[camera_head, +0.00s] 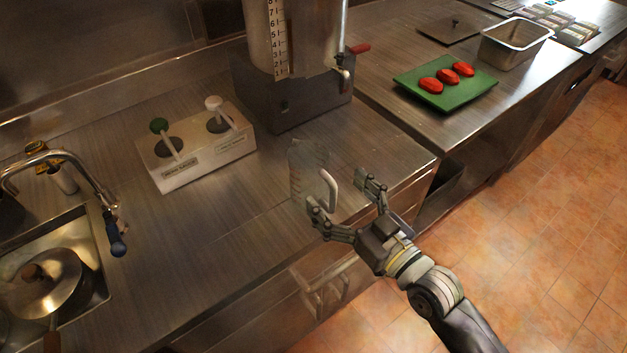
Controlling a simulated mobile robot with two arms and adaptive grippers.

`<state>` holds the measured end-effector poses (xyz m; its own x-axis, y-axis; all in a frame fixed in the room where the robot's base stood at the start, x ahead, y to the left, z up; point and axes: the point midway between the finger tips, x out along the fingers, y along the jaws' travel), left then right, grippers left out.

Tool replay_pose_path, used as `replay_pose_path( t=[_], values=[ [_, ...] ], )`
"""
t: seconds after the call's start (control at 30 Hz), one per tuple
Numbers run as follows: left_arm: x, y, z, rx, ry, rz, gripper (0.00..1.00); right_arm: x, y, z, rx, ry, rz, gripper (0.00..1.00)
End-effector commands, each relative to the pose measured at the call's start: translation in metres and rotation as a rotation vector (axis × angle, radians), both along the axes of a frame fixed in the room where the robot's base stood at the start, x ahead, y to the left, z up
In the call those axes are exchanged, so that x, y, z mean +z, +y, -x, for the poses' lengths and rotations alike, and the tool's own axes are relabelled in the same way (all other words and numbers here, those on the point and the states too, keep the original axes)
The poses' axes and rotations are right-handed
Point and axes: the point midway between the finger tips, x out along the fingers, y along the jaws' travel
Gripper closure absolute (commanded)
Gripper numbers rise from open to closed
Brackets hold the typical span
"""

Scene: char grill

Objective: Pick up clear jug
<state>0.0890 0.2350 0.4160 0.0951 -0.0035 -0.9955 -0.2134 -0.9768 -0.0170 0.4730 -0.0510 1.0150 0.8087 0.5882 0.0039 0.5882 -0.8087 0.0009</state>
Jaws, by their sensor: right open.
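The clear jug (306,170) stands upright on the steel counter near its front edge. It is see-through, with a pale handle on its right side. My right gripper (340,193) is open, with its two fingers spread toward the jug. One finger shows in front of the jug's lower part and the other lies to the right of the handle. I cannot tell whether either finger touches the handle. My left gripper is not in view.
A white two-pump dispenser (202,160) stands left of the jug. A large urn (292,75) with a tap stands behind it. A sink (60,285) with a pan is at left. A green board (444,88) with red tomatoes and a steel pan (515,44) are at upper right.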

Motion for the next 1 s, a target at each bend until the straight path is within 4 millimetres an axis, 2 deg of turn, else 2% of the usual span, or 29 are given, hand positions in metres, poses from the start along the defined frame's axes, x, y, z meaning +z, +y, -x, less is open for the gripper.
replay_pose_path(
  t=[0.1, 0.37, 0.63, 0.97, 1.0],
  values=[
    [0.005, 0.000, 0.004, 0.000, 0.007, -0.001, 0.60, 0.002, 0.010, -0.015, -0.002, 0.000, -0.002, 0.15],
    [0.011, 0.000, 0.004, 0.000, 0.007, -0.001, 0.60, 0.001, 0.022, -0.031, -0.001, 0.002, 0.000, 0.15],
    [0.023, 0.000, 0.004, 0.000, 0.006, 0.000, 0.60, -0.001, 0.043, -0.059, -0.001, 0.002, 0.000, 0.15],
    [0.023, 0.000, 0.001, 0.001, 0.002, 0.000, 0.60, -0.003, 0.047, -0.064, 0.000, 0.002, 0.002, 0.15],
    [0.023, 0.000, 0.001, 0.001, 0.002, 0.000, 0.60, -0.003, 0.047, -0.064, 0.000, 0.002, 0.002, 0.24]
  ],
)
